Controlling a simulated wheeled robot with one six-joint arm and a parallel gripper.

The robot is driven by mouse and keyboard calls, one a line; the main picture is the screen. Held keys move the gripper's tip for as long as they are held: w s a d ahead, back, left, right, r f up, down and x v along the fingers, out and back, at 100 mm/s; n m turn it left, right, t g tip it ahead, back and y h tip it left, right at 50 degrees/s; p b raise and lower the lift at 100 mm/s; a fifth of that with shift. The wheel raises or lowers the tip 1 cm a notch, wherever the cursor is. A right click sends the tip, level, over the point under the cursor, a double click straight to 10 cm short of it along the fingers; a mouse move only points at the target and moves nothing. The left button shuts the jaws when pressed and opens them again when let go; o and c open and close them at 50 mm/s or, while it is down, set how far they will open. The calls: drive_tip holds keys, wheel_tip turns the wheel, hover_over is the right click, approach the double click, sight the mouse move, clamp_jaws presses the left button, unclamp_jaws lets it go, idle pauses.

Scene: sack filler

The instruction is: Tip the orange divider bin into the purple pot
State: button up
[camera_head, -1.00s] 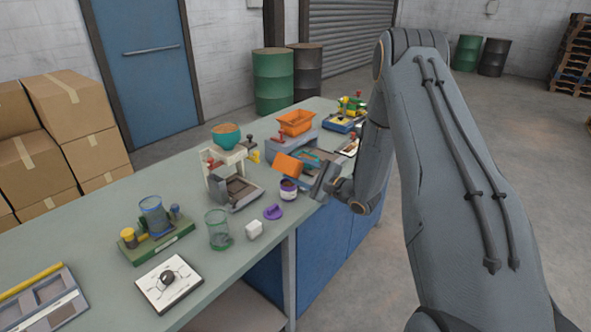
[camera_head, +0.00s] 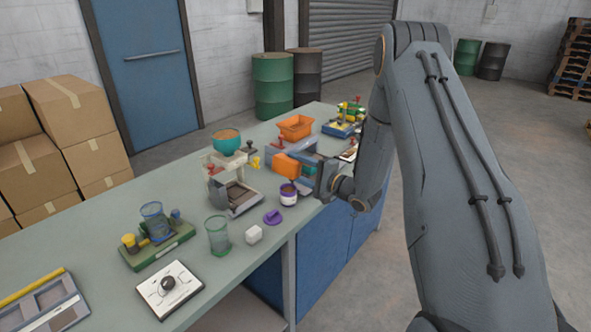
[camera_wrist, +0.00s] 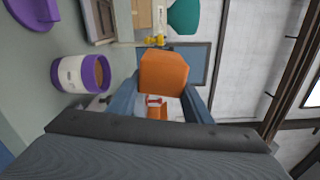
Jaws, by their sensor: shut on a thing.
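The orange divider bin (camera_head: 286,166) is held in my gripper (camera_head: 318,176), above the bench and behind the purple pot. In the wrist view the bin (camera_wrist: 164,73) sits between the two fingers of my gripper (camera_wrist: 160,102), its inside hidden. The purple pot (camera_head: 288,196) stands upright on the bench, white-banded with a purple rim, in front of the bin. In the wrist view the pot (camera_wrist: 80,74) is to the left of the bin, apart from it, with brown material inside.
A purple lid (camera_head: 272,217) and a white block (camera_head: 254,235) lie near the pot. A cream hopper machine with a teal bowl (camera_head: 227,143) stands left of the bin. Another orange hopper (camera_head: 295,127) stands behind. A green mesh cup (camera_head: 217,237) is at front left.

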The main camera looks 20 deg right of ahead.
sight(289, 161)
drive_tip(key=shift+r, duration=0.1)
drive_tip(key=shift+a+r+n+b, duration=0.15)
drive_tip(key=shift+n+b, duration=0.25)
drive_tip(key=shift+n, duration=0.15)
drive_tip(key=shift+a+r+n+b, duration=0.15)
drive_tip(key=shift+n+b, duration=0.2)
drive_tip(key=shift+n, duration=0.2)
drive_tip(key=n, duration=0.1)
drive_tip(key=r+n+b, duration=0.1)
drive_tip(key=n, duration=0.1)
drive_tip(key=shift+s+a, duration=0.15)
drive_tip(key=shift+a, duration=0.05)
drive_tip(key=n, duration=0.2)
drive_tip(key=n+b, duration=0.1)
drive_tip(key=n, duration=0.1)
drive_tip(key=r+n, duration=0.1)
drive_tip(key=shift+s+a+n+b, duration=0.25)
drive_tip(key=shift+a+n+b, duration=0.05)
drive_tip(key=shift+a+n, duration=0.1)
drive_tip(key=n, duration=0.1)
drive_tip(key=n+b, duration=0.1)
drive_tip(key=n, duration=0.3)
drive_tip(key=shift+s+a+r, duration=0.3)
drive_tip(key=shift+r, duration=0.1)
drive_tip(key=n, duration=0.1)
drive_tip(key=n+b, duration=0.1)
drive_tip(key=s+r+n+b, duration=0.1)
drive_tip(key=n, duration=0.1)
drive_tip(key=shift+a+r, duration=0.1)
drive_tip(key=shift+a, duration=0.3)
